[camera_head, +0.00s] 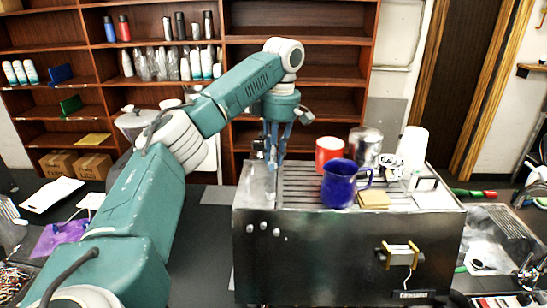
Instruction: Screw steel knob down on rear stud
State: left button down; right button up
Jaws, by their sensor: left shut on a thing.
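The brewer (330,255) is a steel box with a slatted top, standing on the dark counter. My left gripper (272,172) comes down from above onto the left end of its top, fingers pointing down. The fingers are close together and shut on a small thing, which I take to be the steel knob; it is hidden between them. The rear stud cannot be made out. A small dark fitting (258,146) shows just left of the fingers. My right gripper is not in view.
Shelves (300,75) rise behind.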

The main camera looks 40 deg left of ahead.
pick_arm(q)
jog(key=shift+s+f+m, duration=0.1)
jog(key=shift+f+m, duration=0.05)
jog(key=shift+m, duration=0.15)
jog(key=m, duration=0.3)
jog(key=shift+m, duration=0.8)
jog(key=m, duration=0.4)
jog(key=shift+t, duration=0.3)
jog(key=shift+m, duration=0.3)
